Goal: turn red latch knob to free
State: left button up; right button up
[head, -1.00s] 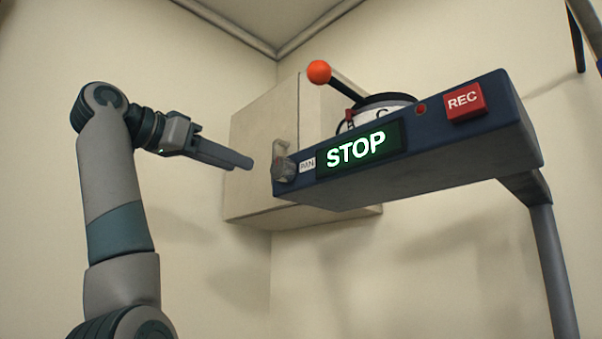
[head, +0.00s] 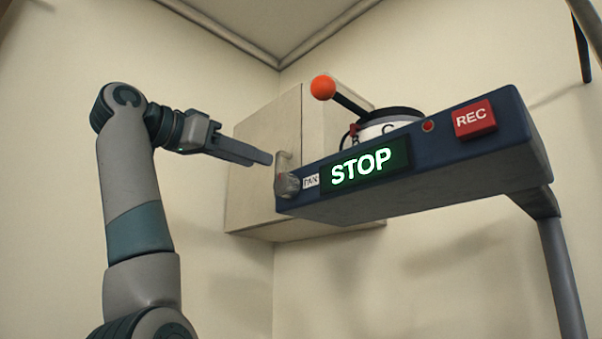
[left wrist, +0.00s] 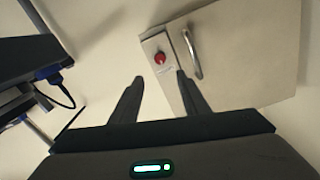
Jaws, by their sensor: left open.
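The red latch knob (left wrist: 159,58) shows in the left wrist view, on a pale plate beside the metal handle (left wrist: 192,54) of a cream cabinet door (left wrist: 250,50). It does not show in the head view. My left gripper (left wrist: 160,77) is open and empty, its two fingers pointing toward the cabinet. In the wrist view the knob lies between and just beyond the fingertips, which do not appear to hold it. In the head view my left gripper (head: 268,158) is seen side-on in front of the cabinet (head: 250,205). My right gripper is out of view.
A dark blue console (head: 440,180) with a lit STOP display (head: 370,166), a red REC button (head: 474,118) and a grey PAN knob (head: 287,186) stands to the right of the gripper. An orange-ball lever (head: 323,87) rises above it. A cable (left wrist: 60,95) hangs at left.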

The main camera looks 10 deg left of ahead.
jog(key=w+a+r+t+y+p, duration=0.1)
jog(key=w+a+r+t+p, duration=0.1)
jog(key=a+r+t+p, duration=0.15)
pick_arm(q)
jog(key=p+x, duration=0.1)
jog(key=x, duration=1.3)
jog(key=shift+w, duration=0.2)
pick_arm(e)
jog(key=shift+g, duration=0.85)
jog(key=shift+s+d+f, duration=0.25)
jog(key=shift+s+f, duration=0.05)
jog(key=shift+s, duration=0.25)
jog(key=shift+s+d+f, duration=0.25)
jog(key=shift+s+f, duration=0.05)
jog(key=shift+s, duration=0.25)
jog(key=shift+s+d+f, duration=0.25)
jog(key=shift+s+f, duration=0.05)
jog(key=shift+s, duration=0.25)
pick_arm(q)
jog(key=c, duration=1.1)
